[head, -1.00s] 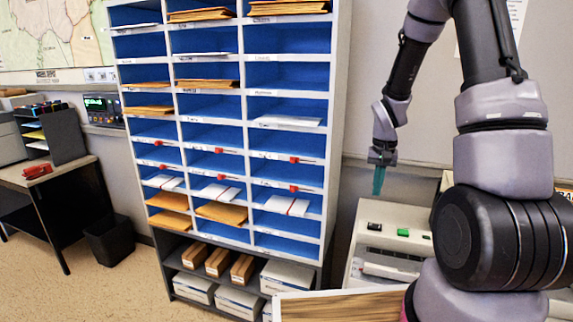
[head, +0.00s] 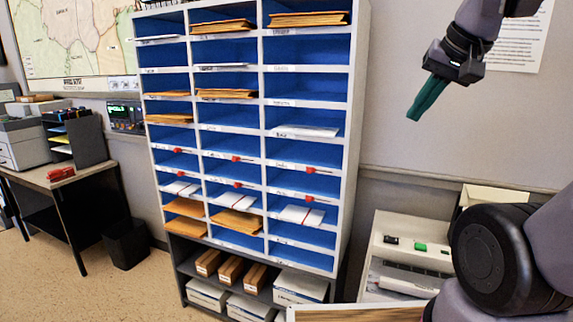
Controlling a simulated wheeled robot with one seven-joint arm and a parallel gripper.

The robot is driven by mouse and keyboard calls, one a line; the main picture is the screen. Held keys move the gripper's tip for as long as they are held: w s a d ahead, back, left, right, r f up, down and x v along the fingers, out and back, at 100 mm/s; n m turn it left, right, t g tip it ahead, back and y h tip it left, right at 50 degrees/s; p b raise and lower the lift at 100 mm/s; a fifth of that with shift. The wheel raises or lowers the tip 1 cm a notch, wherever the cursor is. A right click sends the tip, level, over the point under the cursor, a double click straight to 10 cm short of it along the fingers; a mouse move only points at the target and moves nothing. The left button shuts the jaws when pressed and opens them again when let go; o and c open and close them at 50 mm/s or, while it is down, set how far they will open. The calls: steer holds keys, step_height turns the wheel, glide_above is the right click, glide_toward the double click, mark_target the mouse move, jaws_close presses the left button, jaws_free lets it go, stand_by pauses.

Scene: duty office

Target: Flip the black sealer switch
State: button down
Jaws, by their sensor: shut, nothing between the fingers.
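The sealer (head: 384,262) is a pale machine at the lower right, right of the blue pigeonhole shelf. On its top are a small black switch (head: 391,240) at the left, a green button (head: 420,247) in the middle and a dark piece at the right, partly cut off by my arm. My gripper (head: 428,97) is high above the sealer, in front of the wall, with its teal fingers together and pointing down-left. It is shut, empty and well apart from the switch.
The tall pigeonhole shelf (head: 355,100) with envelopes stands left of the sealer. A wooden-topped surface (head: 350,314) is at the bottom edge. A desk (head: 60,180) and a black bin (head: 127,244) are at the far left. Free air lies between gripper and sealer.

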steer(key=shift+s+a+r, duration=0.15)
steer(key=shift+s, duration=0.35)
steer(key=shift+w, duration=0.15)
steer(key=m+g+h, duration=0.2)
steer(key=m+g, duration=0.5)
steer(key=m, duration=1.1)
glide_above(391, 240)
steer(key=d, duration=0.2)
step_height(391, 240, down, 28)
steer(key=r, duration=0.1)
steer(key=shift+s+d+f, duration=0.1)
steer(key=shift+s+f, duration=0.15)
step_height(391, 240, down, 14)
